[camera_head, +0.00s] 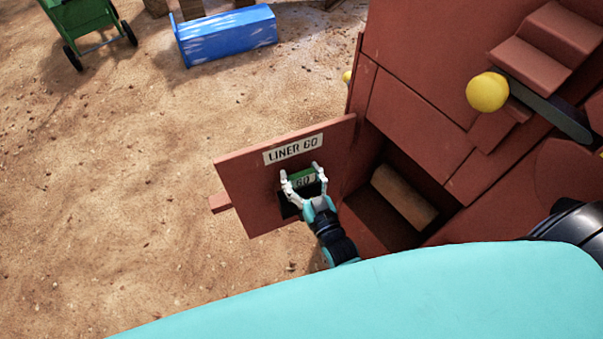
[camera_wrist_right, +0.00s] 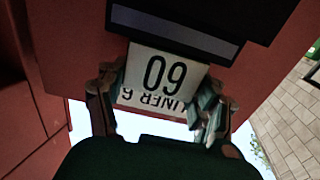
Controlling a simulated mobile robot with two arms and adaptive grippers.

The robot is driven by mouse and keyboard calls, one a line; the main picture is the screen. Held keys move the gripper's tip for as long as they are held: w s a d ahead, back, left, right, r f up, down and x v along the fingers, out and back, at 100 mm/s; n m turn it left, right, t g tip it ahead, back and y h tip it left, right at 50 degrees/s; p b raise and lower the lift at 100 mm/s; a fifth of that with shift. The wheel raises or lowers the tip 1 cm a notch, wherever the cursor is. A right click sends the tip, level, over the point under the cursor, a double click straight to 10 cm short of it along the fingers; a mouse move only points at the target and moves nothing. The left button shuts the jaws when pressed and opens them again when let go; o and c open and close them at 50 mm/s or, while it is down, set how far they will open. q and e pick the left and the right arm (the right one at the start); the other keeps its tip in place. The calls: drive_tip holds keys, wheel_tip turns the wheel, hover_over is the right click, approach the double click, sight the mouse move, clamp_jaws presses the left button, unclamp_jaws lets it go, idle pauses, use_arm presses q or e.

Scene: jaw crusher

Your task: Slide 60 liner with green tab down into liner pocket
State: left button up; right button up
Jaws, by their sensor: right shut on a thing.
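My right gripper (camera_head: 304,175) is shut on the tab, one finger on each side. In the right wrist view the white 60 plate (camera_wrist_right: 160,78) appears upside down between the fingers (camera_wrist_right: 160,105), overlapping the panel's lettering. A dark area (camera_head: 289,206) shows below the tab; whether it is the liner body or the pocket I cannot tell. How deep the liner sits is hidden. My left gripper is not in view.
The red crusher body (camera_head: 420,110) rises to the right, with an open cavity holding a brown block (camera_head: 403,197). A yellow ball (camera_head: 487,92) sticks out of it. A blue trough (camera_head: 226,36) and a green cart (camera_head: 85,20) stand far left. Sandy ground left is clear.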

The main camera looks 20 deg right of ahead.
sight(302, 185)
drive_tip(key=shift+f+b, duration=1.2)
drive_tip(key=shift+f, duration=0.25)
drive_tip(key=o, duration=1.8)
drive_tip(key=shift+f, duration=0.1)
drive_tip(key=shift+c, duration=0.2)
drive_tip(key=shift+o, duration=0.3)
drive_tip(key=shift+s+f, duration=0.15)
drive_tip(key=shift+f, duration=0.1)
drive_tip(key=s+d, duration=0.1)
drive_tip(key=s, duration=1)
drive_tip(key=shift+s+r, duration=0.2)
drive_tip(key=shift+s, duration=0.2)
